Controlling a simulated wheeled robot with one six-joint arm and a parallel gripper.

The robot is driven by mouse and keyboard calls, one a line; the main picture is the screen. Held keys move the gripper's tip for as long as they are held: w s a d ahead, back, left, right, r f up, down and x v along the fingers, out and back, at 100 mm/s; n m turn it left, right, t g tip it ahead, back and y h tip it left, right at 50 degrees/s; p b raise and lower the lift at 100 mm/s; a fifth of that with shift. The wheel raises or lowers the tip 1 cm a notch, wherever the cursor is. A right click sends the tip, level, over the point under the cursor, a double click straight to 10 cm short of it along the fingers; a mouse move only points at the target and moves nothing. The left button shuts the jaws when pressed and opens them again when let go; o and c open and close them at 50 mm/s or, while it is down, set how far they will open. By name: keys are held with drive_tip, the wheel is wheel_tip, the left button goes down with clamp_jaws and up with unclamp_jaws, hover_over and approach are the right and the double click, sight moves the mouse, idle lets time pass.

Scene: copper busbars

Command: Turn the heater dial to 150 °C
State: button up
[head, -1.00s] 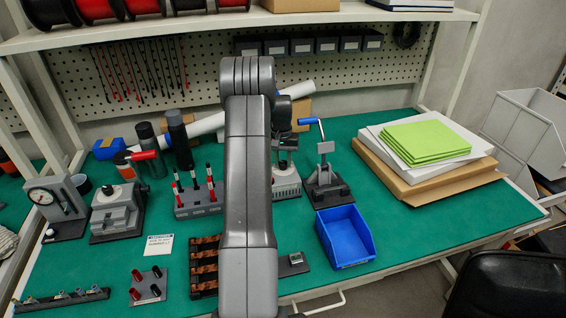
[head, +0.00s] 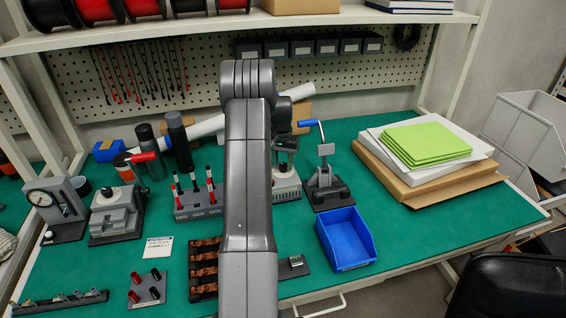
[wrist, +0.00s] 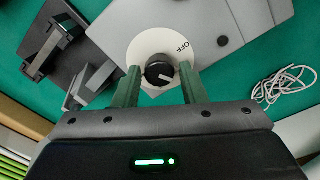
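The heater's dial is a white disc (wrist: 146,45) with a black knob (wrist: 159,70) at its middle, in the wrist view. "OFF" is printed on the disc at its upper right. A pale pointer line on the knob points toward the lower right. My gripper (wrist: 160,78) is open, with one green finger on each side of the knob. I cannot tell whether the fingers touch it. In the head view, the pale heater box (head: 288,187) stands behind my arm, which hides part of it. My gripper is above it there, mostly hidden.
A black press with a blue handle (head: 308,123) stands just right of the heater. A rack with red-handled tools (head: 198,205) is to the left. A blue bin (head: 345,239) is in front. A coiled white cord (wrist: 284,86) lies at the right in the wrist view.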

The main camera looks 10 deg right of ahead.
sight(282, 164)
drive_tip(key=shift+o, duration=0.9)
wheel_tip(282, 164, up, 14)
drive_tip(key=shift+a+b, duration=0.2)
drive_tip(key=shift+b, duration=0.25)
drive_tip(key=shift+w+f, duration=0.1)
drive_tip(key=shift+f, duration=0.05)
drive_tip(key=f, duration=0.7)
drive_tip(key=f+p, duration=0.1)
drive_tip(key=f, duration=0.5)
drive_tip(key=shift+d+f, duration=0.2)
drive_tip(key=shift+f, duration=0.2)
